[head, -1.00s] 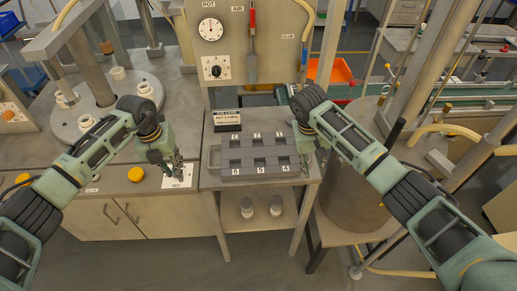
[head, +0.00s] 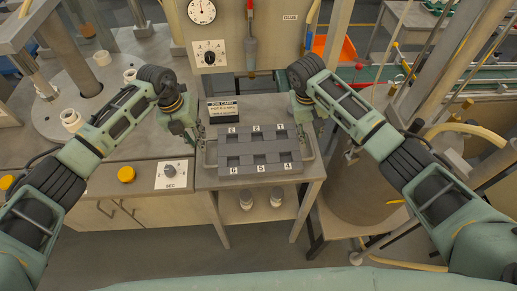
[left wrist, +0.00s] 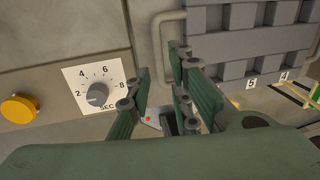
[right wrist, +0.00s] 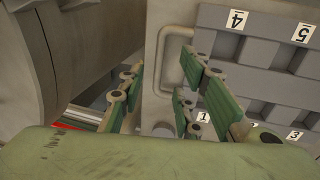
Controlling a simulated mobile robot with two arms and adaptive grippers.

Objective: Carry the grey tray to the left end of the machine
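The grey tray (head: 257,158) rests on a small metal stand in front of the machine, with numbered pockets and a loop handle at each end. Its pockets look empty. My left gripper (head: 198,137) is beside the tray's left end; in the left wrist view its open fingers (left wrist: 160,68) point at the left handle (left wrist: 164,45). My right gripper (head: 318,126) is by the right end; in the right wrist view its open fingers (right wrist: 163,68) are close to the right handle (right wrist: 172,60). Neither gripper is closed on a handle.
A job card (head: 235,110) stands behind the tray. Left are a bench with a SEC dial (head: 170,172) and a yellow button (head: 126,174). A large cylinder (head: 358,190) stands right of the stand.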

